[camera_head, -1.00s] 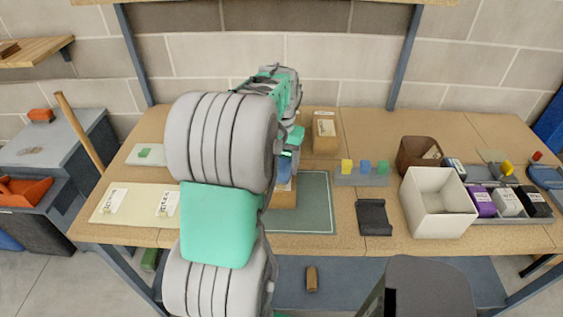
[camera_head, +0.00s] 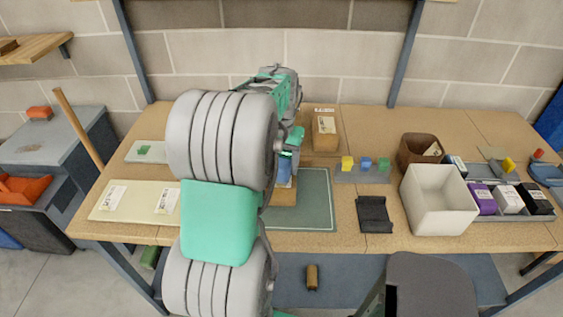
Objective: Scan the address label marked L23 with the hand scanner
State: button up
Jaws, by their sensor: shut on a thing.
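My arm reaches over the bench and covers much of its left middle. My gripper (camera_head: 287,155) is partly hidden behind it, shut on a small blue and dark thing (camera_head: 285,172), probably the hand scanner, just above a brown box (camera_head: 283,195) on the green mat (camera_head: 313,205). Whether it touches the box I cannot tell. Two white labels, one at the left (camera_head: 113,197) and one at the right (camera_head: 167,201), lie on a cream board (camera_head: 136,213). Another brown box (camera_head: 324,135) at the back bears a white label. The print is too small to tell which is L23.
A black holder (camera_head: 374,214) lies empty right of the mat. Beyond it stand a white bin (camera_head: 440,205), a brown basket (camera_head: 415,152) and a tray with purple, white and black boxes (camera_head: 508,199). Coloured blocks (camera_head: 366,164) sit behind the holder. The bench's front middle is clear.

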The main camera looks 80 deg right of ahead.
notch_tip(320, 180, up, 7)
jog(key=p, duration=0.5)
jog(key=shift+r, duration=0.1)
dwell(0.7)
